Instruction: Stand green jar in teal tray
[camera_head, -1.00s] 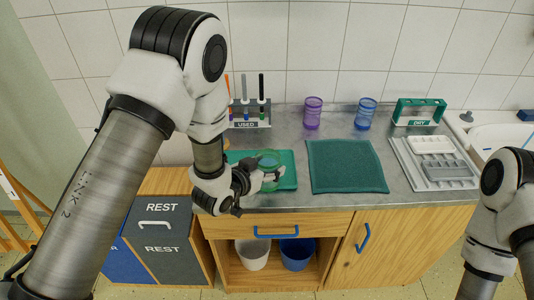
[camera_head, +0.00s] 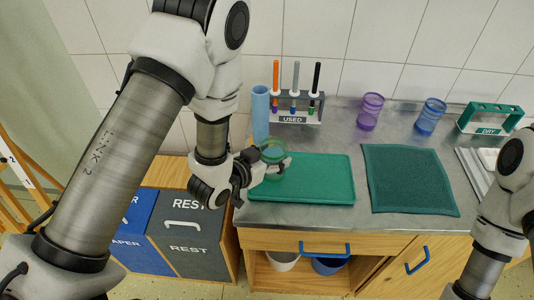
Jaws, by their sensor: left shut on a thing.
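The green jar (camera_head: 273,153) is a see-through cup, held upright in my left gripper (camera_head: 275,166) with the fingers shut around it. It is at the left end of the teal tray (camera_head: 318,178), a flat rimmed tray on the metal counter. Whether the jar's base touches the tray is hidden by the gripper. My right arm shows at the lower right edge, but its gripper is out of view.
A purple jar (camera_head: 370,111) and a blue jar (camera_head: 430,116) stand at the back. A dark green mat (camera_head: 408,180) lies right of the tray. The USED brush rack (camera_head: 294,108) and a light blue cylinder (camera_head: 260,115) stand behind. A DRY rack (camera_head: 489,118) is at the right.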

